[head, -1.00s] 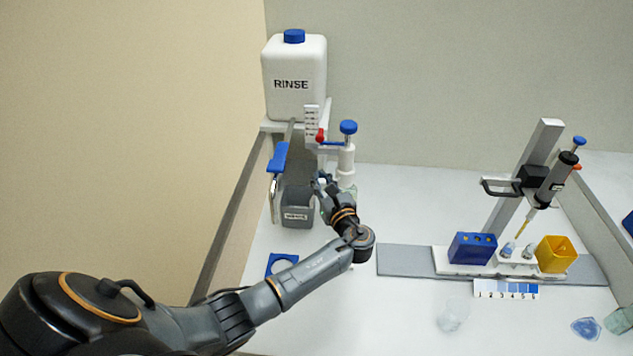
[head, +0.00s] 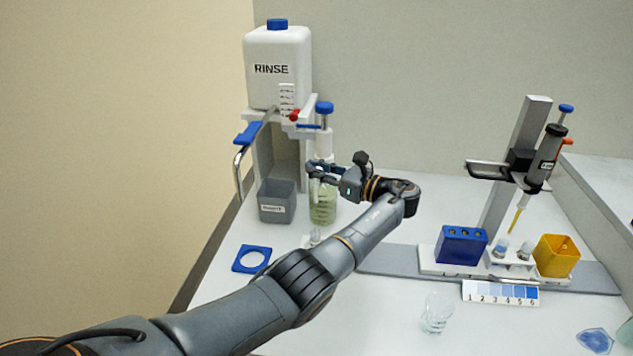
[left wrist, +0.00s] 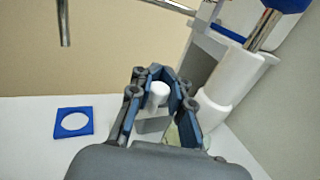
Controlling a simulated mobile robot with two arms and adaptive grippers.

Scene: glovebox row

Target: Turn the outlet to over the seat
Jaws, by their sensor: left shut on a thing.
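A bottle (head: 323,205) of pale green liquid stands by the left edge, with a white dispenser (head: 325,145) and blue plunger cap on it. My left gripper (head: 314,173) comes in from the right at the dispenser's lower part. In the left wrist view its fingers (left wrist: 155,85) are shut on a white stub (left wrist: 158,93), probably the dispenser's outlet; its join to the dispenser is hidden. My right gripper is not in view.
A white RINSE tank (head: 275,65) stands behind, with a bent metal spout and blue lever (head: 248,133) at left. A grey labelled bin (head: 277,202) is beside the bottle. A pipette stand, blue rack (head: 461,245) and yellow box (head: 556,255) stand right. A glass (head: 437,313) stands front.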

